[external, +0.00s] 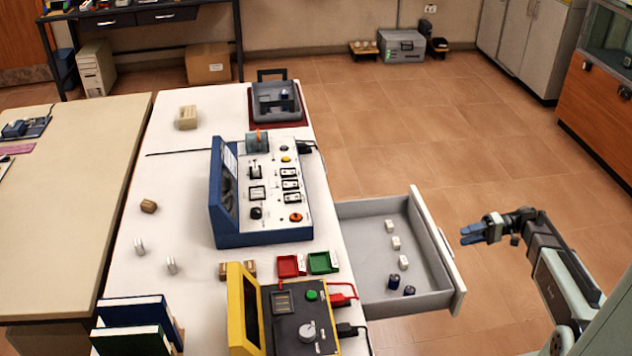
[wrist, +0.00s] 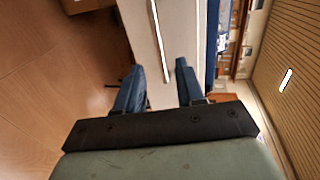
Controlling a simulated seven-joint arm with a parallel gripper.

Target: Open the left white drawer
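A white drawer (external: 437,240) is pulled out from the right side of the white table in the external view. Its grey inside holds several small white blocks (external: 396,243) and two dark blue cylinders (external: 394,282). My gripper (external: 466,234) is in the air to the right of the drawer front, with its blue fingers pointing toward it and a visible gap between. In the wrist view the fingers (wrist: 158,76) are spread with nothing between them. A pale panel with a thin bright strip (wrist: 159,35) lies beyond them; I cannot tell whether it is the drawer front.
A blue-framed control panel (external: 262,195) and a yellow-framed device (external: 285,318) stand on the white table (external: 180,215). Red and green trays (external: 322,262) lie near the table edge by the drawer. The tiled floor behind the drawer is clear.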

